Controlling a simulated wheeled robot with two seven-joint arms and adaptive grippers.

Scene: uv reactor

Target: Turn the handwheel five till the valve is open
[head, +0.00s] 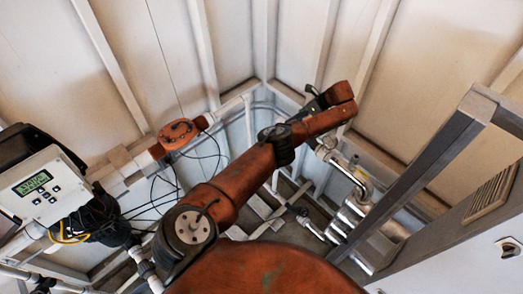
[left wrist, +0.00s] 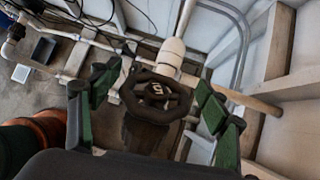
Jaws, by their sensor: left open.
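Handwheel five (left wrist: 157,92) is a dark round wheel with a pale digit on its hub, in the middle of the left wrist view. It sits at the end of a white pipe fitting (left wrist: 171,55). My left gripper (left wrist: 154,80) is open, with one green-padded finger to each side of the wheel in the picture. No finger visibly touches the rim; I cannot tell how deep the wheel lies between them. In the head view my left gripper (head: 316,102) is small and dark at the end of the orange arm, and I cannot make out the wheel there. My right gripper is out of view.
Metal pipes (head: 352,196) run just below and right of the gripper in the head view. A grey metal frame (head: 425,170) and a white cabinet (head: 470,245) stand at the right. A control box with a display (head: 38,184) and loose cables are at the left. Pale walls close in behind.

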